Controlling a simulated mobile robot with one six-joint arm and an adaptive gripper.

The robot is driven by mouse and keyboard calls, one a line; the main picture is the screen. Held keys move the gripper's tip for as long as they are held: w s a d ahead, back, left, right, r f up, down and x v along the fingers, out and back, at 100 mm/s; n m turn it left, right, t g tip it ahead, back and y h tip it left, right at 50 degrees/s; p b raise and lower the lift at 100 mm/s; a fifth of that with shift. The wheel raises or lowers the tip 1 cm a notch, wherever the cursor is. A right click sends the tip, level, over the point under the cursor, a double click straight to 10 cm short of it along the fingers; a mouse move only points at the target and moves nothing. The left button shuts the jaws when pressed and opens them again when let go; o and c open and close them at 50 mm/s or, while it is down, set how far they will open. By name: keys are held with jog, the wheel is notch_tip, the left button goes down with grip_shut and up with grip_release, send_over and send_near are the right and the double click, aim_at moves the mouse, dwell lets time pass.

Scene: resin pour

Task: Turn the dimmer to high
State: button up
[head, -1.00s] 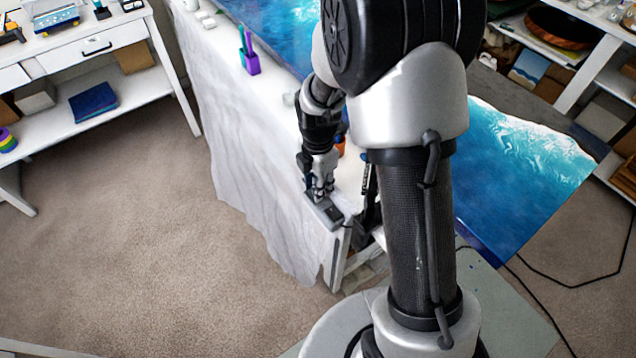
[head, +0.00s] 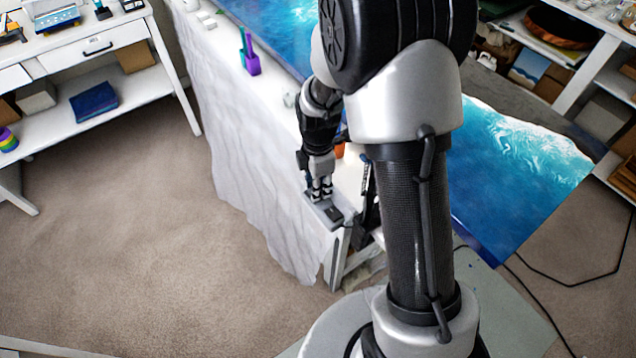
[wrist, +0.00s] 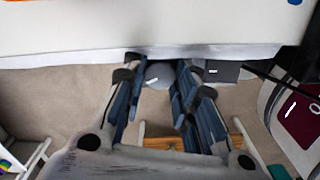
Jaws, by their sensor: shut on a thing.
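The dimmer (head: 333,214) is a small dark grey box at the front corner of the white-covered table. In the wrist view its grey body (wrist: 228,72) shows to the right, with a small white mark. Its round grey knob (wrist: 158,73) carries a short white line, nearly level in the picture. My gripper (head: 320,193) reaches down onto the dimmer from above. In the wrist view my gripper (wrist: 164,84) has its blue-grey fingers on both sides of the knob, shut on it. The fingers hide the knob in the head view.
The white-draped table (head: 240,130) drops off right beside the dimmer. An orange cup (head: 340,150) stands close behind my gripper. A purple holder (head: 252,65) stands farther back. A blue resin panel (head: 515,170) lies to the right. The carpet at left is clear.

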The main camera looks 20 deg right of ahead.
jog(key=o, duration=1.1)
notch_tip(320, 180, up, 12)
